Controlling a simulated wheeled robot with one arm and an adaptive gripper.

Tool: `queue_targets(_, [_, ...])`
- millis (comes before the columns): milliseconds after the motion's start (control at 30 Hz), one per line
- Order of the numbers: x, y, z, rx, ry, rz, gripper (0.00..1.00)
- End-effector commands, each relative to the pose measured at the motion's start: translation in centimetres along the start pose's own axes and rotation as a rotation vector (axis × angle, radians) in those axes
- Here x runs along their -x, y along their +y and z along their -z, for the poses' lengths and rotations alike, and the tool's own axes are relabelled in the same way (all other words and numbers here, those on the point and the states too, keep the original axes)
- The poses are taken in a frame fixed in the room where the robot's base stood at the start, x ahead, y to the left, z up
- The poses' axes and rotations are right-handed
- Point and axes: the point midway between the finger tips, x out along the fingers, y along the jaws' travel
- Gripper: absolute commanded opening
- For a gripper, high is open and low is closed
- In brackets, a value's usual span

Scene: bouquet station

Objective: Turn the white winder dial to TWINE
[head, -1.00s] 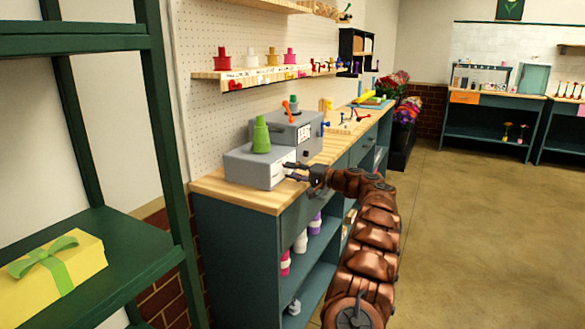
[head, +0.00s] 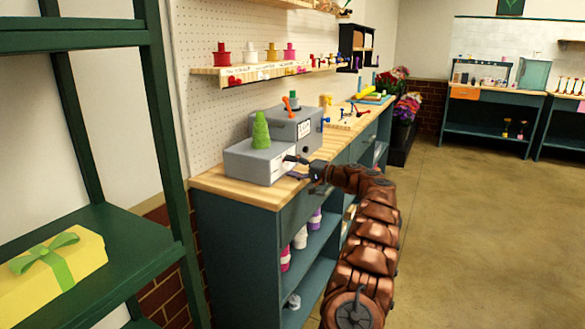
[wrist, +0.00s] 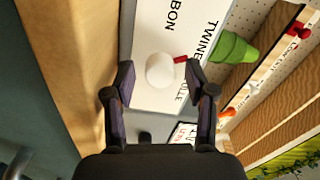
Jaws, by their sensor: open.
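The white winder dial (wrist: 160,71) is a round knob on the pale label face of a grey winder box (head: 252,163). Its red pointer (wrist: 180,59) points right and slightly up in the wrist view, roughly at the word TWINE (wrist: 208,41). Part of RIBBON shows above the dial, and TULLE is partly covered by a finger. My gripper (wrist: 160,72) is open, one finger on each side of the dial, with visible gaps in this view. In the head view my gripper (head: 292,166) is at the box's front face, and the dial cannot be made out.
A green cone (head: 261,131) stands on the winder box. A second grey box (head: 288,126) with an orange lever is behind it. The wooden counter (head: 236,193) runs back with small tools. A green shelf (head: 125,245) stands at the left; the floor at right is clear.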

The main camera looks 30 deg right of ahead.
Motion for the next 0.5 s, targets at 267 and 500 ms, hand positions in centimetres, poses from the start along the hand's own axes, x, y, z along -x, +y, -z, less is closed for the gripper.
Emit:
queue_targets(267, [1.4, -0.1, 0.1, -0.001, 0.002, 0.000, 0.55])
queue_targets(500, [5.9, -0.2, 0.1, 0.001, 0.002, 0.002, 0.55])
